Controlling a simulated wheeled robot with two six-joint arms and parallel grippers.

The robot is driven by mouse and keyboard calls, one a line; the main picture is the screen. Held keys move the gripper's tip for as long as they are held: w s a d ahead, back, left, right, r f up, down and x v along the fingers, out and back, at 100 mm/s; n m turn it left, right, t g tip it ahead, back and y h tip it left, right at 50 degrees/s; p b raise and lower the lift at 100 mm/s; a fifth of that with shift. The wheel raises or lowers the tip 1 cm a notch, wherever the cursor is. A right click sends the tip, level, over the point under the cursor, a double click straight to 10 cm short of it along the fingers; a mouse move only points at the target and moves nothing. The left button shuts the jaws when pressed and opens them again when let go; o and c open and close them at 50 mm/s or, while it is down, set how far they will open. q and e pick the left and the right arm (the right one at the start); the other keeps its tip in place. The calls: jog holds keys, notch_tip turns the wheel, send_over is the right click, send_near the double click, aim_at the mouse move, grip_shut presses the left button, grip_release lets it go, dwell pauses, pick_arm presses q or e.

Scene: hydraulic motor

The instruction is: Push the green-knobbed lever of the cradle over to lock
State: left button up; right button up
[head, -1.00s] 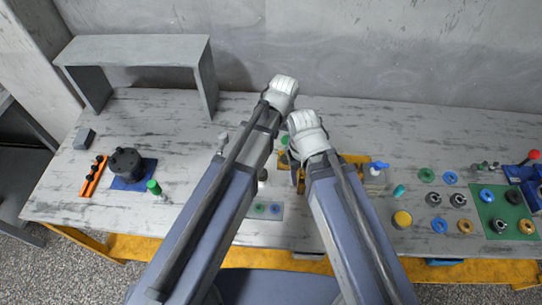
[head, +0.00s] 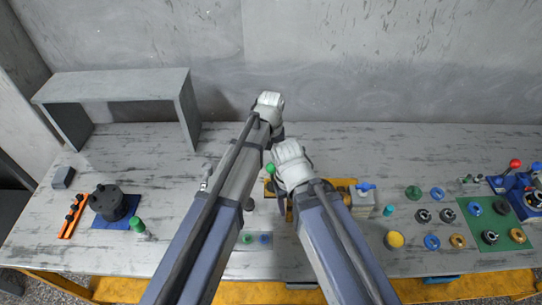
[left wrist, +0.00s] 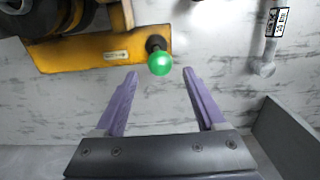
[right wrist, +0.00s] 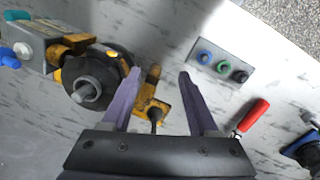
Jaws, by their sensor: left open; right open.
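The yellow cradle (head: 346,184) stands on the bench, partly hidden by my right arm. It also shows in the left wrist view (left wrist: 85,48), with the dark motor (right wrist: 95,80) on it in the right wrist view. The lever's green knob (head: 270,168) shows between my two arms. In the left wrist view the knob (left wrist: 159,64) lies just beyond the fingertips, centred between them, not gripped. My left gripper (left wrist: 160,75) is open and empty. My right gripper (right wrist: 160,72) is open and empty above the cradle; part of the yellow frame shows between its fingers.
A button panel (right wrist: 220,63) and a red-handled tool (right wrist: 254,116) lie near the cradle. A grey shelf (head: 118,84) stands at back left. Rings and a green mat (head: 512,240) are at right. The bench's back middle is clear.

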aim_at(271, 164)
pick_arm(q)
notch_tip(271, 164, down, 7)
jog(key=b, duration=0.6)
jog(key=shift+r, duration=0.15)
jog(key=c, duration=0.8)
jog(key=shift+c, duration=0.2)
